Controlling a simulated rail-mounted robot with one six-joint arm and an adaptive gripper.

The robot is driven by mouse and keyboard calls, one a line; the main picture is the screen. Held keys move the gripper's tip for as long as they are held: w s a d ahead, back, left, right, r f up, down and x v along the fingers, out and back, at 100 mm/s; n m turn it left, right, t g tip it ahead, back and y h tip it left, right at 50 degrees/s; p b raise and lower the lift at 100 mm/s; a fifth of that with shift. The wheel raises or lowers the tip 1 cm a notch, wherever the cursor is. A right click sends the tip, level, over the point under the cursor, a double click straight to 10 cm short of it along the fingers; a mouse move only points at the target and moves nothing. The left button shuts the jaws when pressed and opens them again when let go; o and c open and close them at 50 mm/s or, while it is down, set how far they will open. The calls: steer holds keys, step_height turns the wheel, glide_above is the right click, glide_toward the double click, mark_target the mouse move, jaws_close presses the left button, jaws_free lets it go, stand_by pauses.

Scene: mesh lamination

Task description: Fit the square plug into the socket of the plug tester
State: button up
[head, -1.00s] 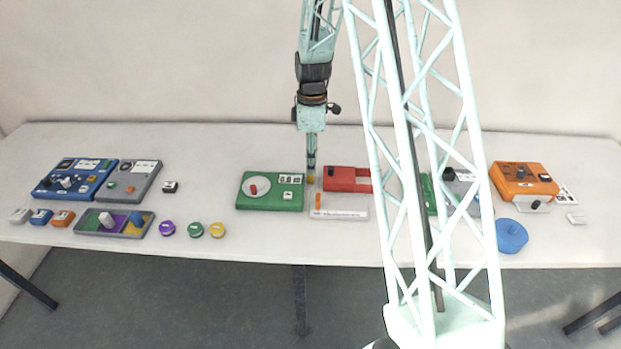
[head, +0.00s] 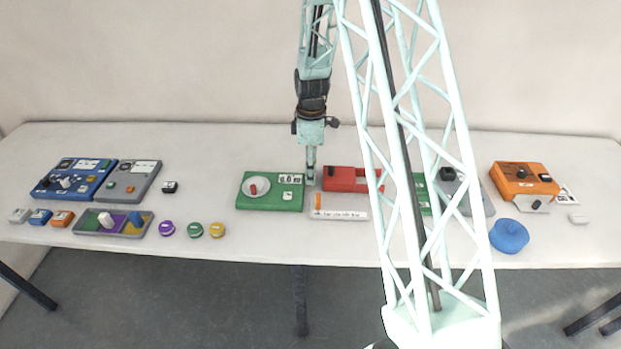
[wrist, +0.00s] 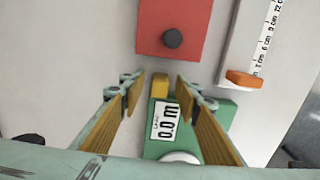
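My gripper (head: 311,181) points down at the table between the green counter box (head: 270,191) and the red box (head: 345,179). In the wrist view its two fingers (wrist: 158,82) are apart, one on each side of a small yellow block (wrist: 159,86). The block stands by the edge of the green box, and no finger visibly touches it. I cannot tell whether this block is the square plug. No device is clearly recognisable as the plug tester; a blue panel (head: 72,180) and a grey panel (head: 131,181) stand at the left.
A white ruler strip with an orange slider (head: 318,201) lies in front of the red box. A grey tray (head: 86,229) of blocks and several coloured discs lie front left. An orange box (head: 525,182) and a blue lidded pot (head: 509,237) are at right. My boom hides the middle right.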

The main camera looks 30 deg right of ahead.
steer(key=c, duration=1)
steer(key=shift+r, duration=0.1)
steer(key=shift+r+p, duration=0.4)
steer(key=shift+r, duration=4.5)
steer(key=shift+a, duration=0.1)
steer(key=w+a+f+m+b, duration=0.1)
steer(key=a+m, duration=0.2)
steer(key=a, duration=0.3)
steer(key=w+a+f+m+b, duration=0.1)
steer(key=w+a+f+m, duration=0.1)
steer(key=a, duration=0.4)
steer(key=w+a+f+m+b, duration=0.1)
steer(key=w+a+m, duration=0.1)
steer(key=a+m, duration=0.3)
steer(key=shift+a+f, duration=0.2)
steer(key=shift+a, duration=0.6)
steer(key=shift+w+a+f+m, duration=0.15)
steer(key=shift+a+m, duration=0.2)
steer(key=shift+a, duration=0.25)
steer(key=shift+s+a+f+m, duration=0.1)
steer(key=shift+a+m, duration=0.25)
steer(key=shift+a, duration=0.25)
